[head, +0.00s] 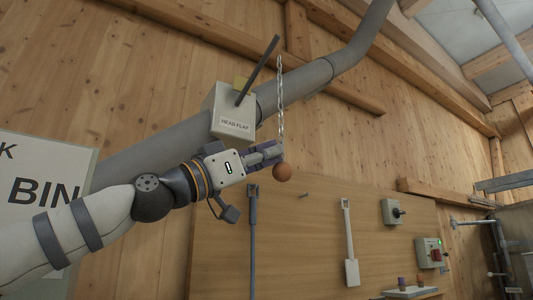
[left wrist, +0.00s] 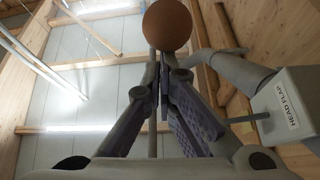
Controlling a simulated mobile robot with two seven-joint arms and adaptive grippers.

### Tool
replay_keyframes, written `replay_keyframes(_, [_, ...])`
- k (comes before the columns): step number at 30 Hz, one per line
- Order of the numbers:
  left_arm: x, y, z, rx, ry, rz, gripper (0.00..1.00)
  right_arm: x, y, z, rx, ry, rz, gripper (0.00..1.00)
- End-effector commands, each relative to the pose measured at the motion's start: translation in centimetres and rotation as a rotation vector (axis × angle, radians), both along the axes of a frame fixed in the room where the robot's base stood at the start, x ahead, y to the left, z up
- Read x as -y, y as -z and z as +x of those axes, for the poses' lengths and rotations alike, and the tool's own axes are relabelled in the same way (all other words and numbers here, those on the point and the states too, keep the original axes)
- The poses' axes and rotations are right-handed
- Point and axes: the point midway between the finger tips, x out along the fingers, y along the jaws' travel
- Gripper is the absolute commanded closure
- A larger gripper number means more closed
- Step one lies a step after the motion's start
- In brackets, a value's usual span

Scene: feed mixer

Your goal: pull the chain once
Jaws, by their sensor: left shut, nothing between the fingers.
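A metal chain (head: 281,100) hangs from near the upper end of a dark lever (head: 258,70). The lever is on a grey box labelled "HEAD FLAP" (head: 233,112), mounted at the large pipe; the box also shows in the left wrist view (left wrist: 286,108). A brown ball (head: 283,172) is at the chain's lower end. My left gripper (head: 277,153) is shut and empty, with its fingertips close to the ball and the lowest part of the chain. In the left wrist view the ball (left wrist: 167,25) shows just past the closed fingertips; I cannot tell whether they touch. My right gripper is out of view.
A thick grey pipe (head: 165,145) runs diagonally along the wooden wall. A "BIN" sign (head: 30,165) stands at the left. A wooden board (head: 310,240) below carries hanging tools and a switch box (head: 393,212). The space right of the chain looks free.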

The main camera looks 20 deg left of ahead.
Motion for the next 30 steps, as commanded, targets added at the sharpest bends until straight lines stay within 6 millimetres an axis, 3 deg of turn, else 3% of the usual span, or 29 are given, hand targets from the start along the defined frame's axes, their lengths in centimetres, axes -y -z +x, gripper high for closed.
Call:
replay_keyframes(5, [-1.2,1.1,-1.2,-0.003,0.0,0.002,1.0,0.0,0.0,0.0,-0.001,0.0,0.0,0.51])
replay_keyframes(12, [-4.5,3.8,-5.2,0.0,-0.001,0.0,1.0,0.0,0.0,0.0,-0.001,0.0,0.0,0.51])
replay_keyframes(18, [-6.4,5.3,-7.4,0.0,-0.002,-0.001,1.0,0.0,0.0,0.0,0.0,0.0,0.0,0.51])
replay_keyframes(30, [-6.8,5.7,-8.1,0.001,0.0,-0.001,1.0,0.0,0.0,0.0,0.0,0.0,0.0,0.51])
